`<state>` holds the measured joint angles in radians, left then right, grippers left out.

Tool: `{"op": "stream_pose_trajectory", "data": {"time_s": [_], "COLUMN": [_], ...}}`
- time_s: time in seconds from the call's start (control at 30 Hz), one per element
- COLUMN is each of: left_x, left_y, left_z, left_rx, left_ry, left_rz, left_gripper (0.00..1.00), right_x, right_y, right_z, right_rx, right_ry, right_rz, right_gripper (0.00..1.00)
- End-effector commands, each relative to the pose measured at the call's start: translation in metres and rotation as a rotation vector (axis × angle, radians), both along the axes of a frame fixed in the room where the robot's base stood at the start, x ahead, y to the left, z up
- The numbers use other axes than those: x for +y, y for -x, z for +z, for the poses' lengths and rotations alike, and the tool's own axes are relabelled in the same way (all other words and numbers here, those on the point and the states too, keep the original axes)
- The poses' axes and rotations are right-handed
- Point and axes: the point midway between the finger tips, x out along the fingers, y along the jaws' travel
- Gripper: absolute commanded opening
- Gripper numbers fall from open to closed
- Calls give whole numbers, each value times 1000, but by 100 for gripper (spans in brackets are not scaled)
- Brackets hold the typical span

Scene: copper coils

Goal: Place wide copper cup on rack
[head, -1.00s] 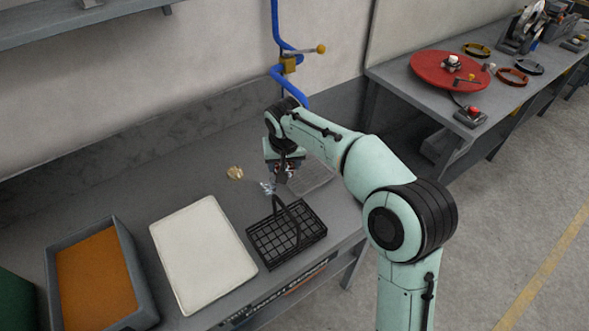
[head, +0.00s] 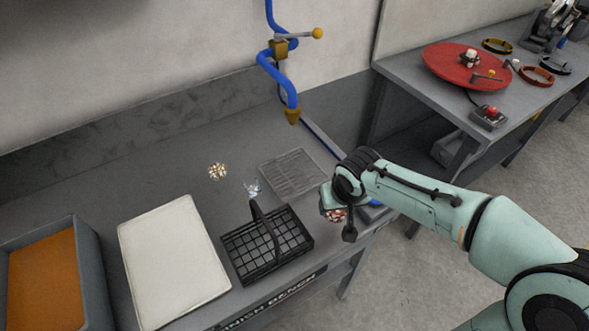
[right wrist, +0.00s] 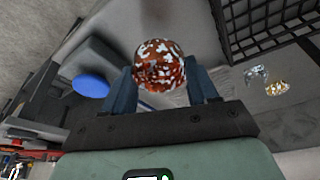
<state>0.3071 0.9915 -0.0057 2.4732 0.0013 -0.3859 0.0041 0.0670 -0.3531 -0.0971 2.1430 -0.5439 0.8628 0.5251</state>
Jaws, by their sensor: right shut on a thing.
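A mottled copper-red and white round piece (right wrist: 160,62), which I take to be the wide copper cup, sits between the fingers of my right gripper (right wrist: 162,82), which is shut on it. In the head view the cup (head: 333,214) shows below my right wrist, close to the bench's front edge and right of the black basket. A flat grey slatted panel (head: 293,173), probably the rack, lies on the bench behind and left of my gripper, apart from the cup. The cup's opening cannot be made out. My left gripper is not in view.
A black wire basket (head: 240,253) with a raised handle stands left of my gripper. A gold piece (head: 218,172) and a silvery piece (head: 252,188) lie behind it. A white board (head: 172,262) and orange-filled tray (head: 86,290) are further left. A blue pipe (head: 290,90) hangs above.

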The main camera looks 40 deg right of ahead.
Motion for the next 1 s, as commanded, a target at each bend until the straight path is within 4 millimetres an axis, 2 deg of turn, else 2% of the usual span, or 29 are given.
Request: {"op": "stream_pose_trajectory", "data": {"time_s": [0.3,0.5,0.6,0.83,1.0], "left_x": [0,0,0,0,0], "left_y": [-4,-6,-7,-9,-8], "left_z": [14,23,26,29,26], "left_rx": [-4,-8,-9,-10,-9], "left_ry": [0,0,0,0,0], "left_rz": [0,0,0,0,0], "left_gripper": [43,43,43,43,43], "right_x": [-9,-14,-16,-18,-18], "right_y": [-87,-134,-146,-162,-161], "right_z": [1,1,1,1,-28], "right_rx": [2,0,0,0,5], "right_ry": [0,0,0,0,0], "right_rz": [1,0,1,0,0], "right_gripper": [28,28,28,28,28]}}
